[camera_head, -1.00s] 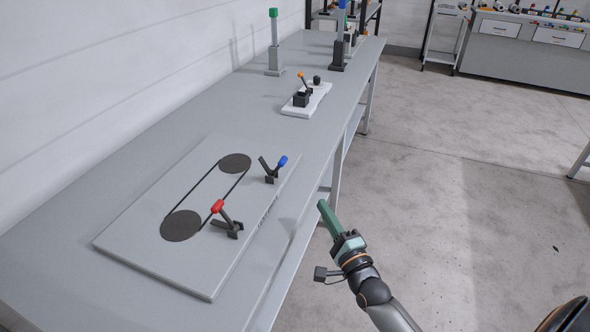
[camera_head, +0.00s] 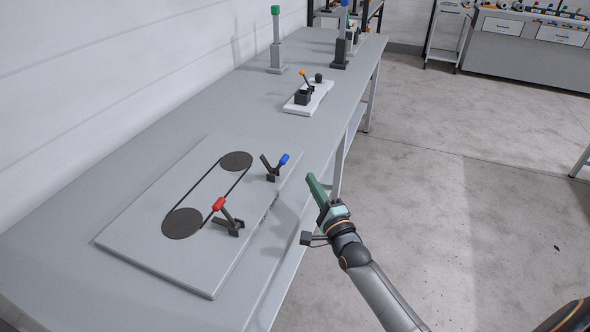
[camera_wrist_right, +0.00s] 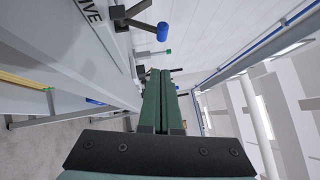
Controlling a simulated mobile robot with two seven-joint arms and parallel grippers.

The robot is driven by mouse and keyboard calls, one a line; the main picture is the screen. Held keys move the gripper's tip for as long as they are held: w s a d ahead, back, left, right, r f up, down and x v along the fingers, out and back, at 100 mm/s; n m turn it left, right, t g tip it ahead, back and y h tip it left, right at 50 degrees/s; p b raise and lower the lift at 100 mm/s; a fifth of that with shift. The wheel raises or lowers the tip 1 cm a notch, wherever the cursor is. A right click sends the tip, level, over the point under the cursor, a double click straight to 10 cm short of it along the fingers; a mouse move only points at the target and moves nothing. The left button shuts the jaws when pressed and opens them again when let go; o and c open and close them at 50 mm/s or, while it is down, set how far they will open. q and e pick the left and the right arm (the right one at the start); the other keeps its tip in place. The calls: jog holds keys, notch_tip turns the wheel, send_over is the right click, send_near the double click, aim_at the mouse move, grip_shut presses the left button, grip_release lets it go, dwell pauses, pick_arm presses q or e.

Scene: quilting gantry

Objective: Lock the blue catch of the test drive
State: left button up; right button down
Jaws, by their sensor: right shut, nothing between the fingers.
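The test drive (camera_head: 150,244) is a grey board on the bench with two dark discs (camera_head: 182,223) joined by a belt. The blue catch (camera_head: 284,159) stands near the board's far right edge, its blue-tipped lever tilted up to the right beside a dark arm. Its blue tip also shows in the right wrist view (camera_wrist_right: 162,31). A red-tipped catch (camera_head: 219,204) stands nearer me. My right gripper (camera_head: 312,180) has green fingers, shut and empty, just right of the blue catch and apart from it, beyond the bench edge. My left gripper is not in view.
A white base with an orange-tipped lever (camera_head: 303,73) sits farther along the bench (camera_head: 225,105). Green-topped (camera_head: 276,40) and blue-topped posts stand behind it. The wall borders the left side; open floor (camera_head: 450,200) lies to the right.

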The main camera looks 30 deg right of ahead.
jog(key=w, duration=0.1)
jog(key=w+a+r, duration=0.1)
jog(key=w, duration=0.2)
jog(key=shift+w+a+r+p, duration=0.15)
jog(key=shift+w+a+p, duration=0.15)
jog(key=shift+a, duration=0.1)
jog(key=shift+w+a, duration=0.3)
jog(key=shift+w+r, duration=0.1)
